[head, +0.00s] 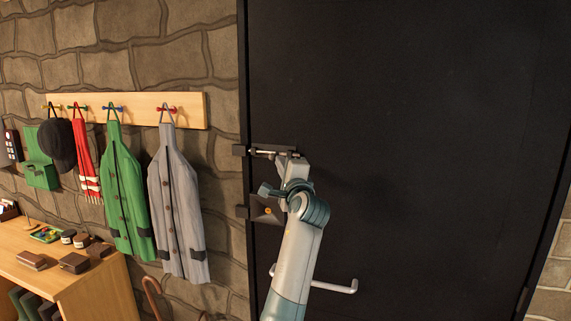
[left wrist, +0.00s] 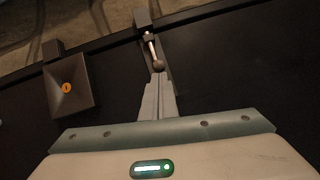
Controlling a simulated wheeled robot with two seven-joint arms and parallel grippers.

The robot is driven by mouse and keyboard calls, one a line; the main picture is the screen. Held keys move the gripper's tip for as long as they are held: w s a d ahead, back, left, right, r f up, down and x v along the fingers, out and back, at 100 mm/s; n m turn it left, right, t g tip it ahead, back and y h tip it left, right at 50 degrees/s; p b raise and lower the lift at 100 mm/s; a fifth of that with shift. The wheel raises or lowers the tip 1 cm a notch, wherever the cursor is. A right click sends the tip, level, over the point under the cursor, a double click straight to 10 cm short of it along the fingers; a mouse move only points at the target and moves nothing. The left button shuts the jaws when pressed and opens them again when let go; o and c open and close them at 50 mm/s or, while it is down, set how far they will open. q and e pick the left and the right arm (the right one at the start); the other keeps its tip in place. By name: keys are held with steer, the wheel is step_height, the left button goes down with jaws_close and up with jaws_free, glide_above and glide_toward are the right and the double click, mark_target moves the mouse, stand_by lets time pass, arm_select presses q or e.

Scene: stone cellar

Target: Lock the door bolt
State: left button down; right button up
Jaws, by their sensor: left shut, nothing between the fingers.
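The door bolt (head: 262,152) is a slim metal rod on a dark mount at the left edge of the black door (head: 400,120). It also shows in the left wrist view (left wrist: 152,48), with a round knob (left wrist: 158,66) at its near end. A dark keeper (head: 239,150) sits on the frame beside it; I cannot tell whether the rod's tip is inside. My left gripper (head: 287,156) is shut and empty. In the left wrist view its fingertips (left wrist: 158,78) are right at the knob, possibly touching it. My right gripper is not in view.
A dark lock box with an orange centre (head: 267,212) is below the bolt, beside my arm. A silver handle (head: 340,287) is lower on the door. Coats (head: 180,210) hang on a wooden rack (head: 140,108) at the left, above a wooden shelf (head: 50,268).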

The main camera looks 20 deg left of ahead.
arm_select(q)
steer(key=a+p, duration=0.1)
steer(key=a, duration=0.4)
steer(key=shift+r+p, duration=0.1)
steer(key=shift+p, duration=0.25)
stand_by(0.4)
